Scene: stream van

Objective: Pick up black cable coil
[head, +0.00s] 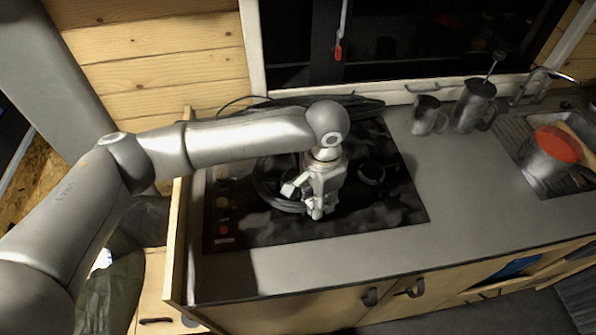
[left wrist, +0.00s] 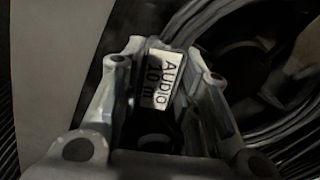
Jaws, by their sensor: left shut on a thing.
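The black cable coil (head: 266,190) lies on the dark stove top, partly hidden by my left gripper (head: 312,208). In the left wrist view the coil's looped strands (left wrist: 285,125) run along the right side. A white label (left wrist: 161,78) reading "AUDIO 10 m" shows between the two fingers of my left gripper (left wrist: 165,75). The left gripper points down and is shut on the coil near this label. The exact contact is dark and hard to see. My right gripper is in neither view.
The dark stove top (head: 390,215) has a burner (head: 371,172) right of the gripper. A metal mug (head: 426,116) and a French press (head: 473,107) stand on the grey counter at the back. A sink with a red-topped pot (head: 550,155) is at right. The front counter is clear.

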